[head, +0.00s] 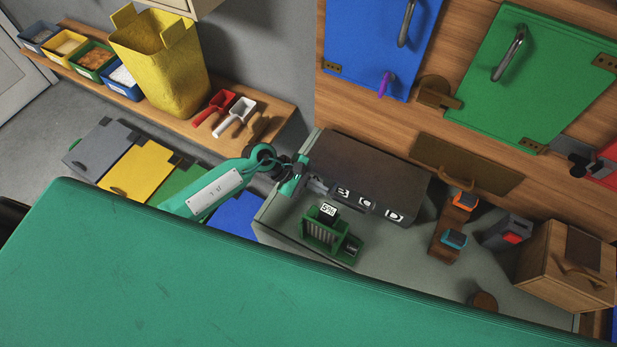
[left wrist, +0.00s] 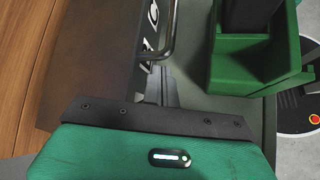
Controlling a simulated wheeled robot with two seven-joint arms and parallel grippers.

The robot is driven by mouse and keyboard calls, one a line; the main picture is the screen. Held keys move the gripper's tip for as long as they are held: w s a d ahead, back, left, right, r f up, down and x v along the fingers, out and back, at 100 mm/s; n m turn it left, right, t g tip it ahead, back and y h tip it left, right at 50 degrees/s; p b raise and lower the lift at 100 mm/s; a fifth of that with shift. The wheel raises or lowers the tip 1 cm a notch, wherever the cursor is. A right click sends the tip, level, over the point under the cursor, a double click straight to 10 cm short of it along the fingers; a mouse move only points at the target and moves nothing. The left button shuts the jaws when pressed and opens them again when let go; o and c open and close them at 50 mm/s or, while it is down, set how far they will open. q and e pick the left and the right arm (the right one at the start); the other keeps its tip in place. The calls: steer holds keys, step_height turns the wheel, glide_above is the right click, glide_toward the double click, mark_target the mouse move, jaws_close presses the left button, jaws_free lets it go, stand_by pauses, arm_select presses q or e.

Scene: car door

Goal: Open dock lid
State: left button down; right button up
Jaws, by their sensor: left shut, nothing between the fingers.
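The dark brown box with a flat top (head: 375,170) stands on the grey counter against the wooden wall and looks like the dock with its lid down. White letters mark its front face, which also shows in the left wrist view (left wrist: 146,40). A metal bar handle (left wrist: 171,32) stands out from that face. My left gripper (head: 320,187) is at the box's front left end. In the left wrist view my left gripper (left wrist: 160,88) is shut and empty, close to the handle's near end; I cannot tell whether they touch. My right gripper is not in view.
A green slotted holder (head: 325,232) stands on the counter just in front of the box; it looms right of my fingers in the wrist view (left wrist: 255,60). Orange and teal items (head: 455,225), a grey-red device and a wooden box (head: 565,265) stand to the right.

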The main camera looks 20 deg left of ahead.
arm_select(q)
steer(key=shift+d+f, duration=0.3)
steer(key=shift+d, duration=0.15)
steer(key=shift+f, duration=0.1)
steer(key=shift+w+r, duration=0.1)
steer(key=shift+r, duration=0.5)
steer(key=w+d+r+n+g+b, duration=0.1)
steer(key=w+r+n+g+b, duration=0.1)
steer(key=r, duration=0.6)
steer(key=w+d+r+n+g+y+b, duration=0.1)
steer(key=w+r+n+g+b, duration=0.1)
steer(key=w+r+g+b, duration=0.3)
steer(key=shift+w+r+b, duration=1.15)
steer(key=shift+r+b, duration=0.35)
steer(key=shift+r, duration=0.15)
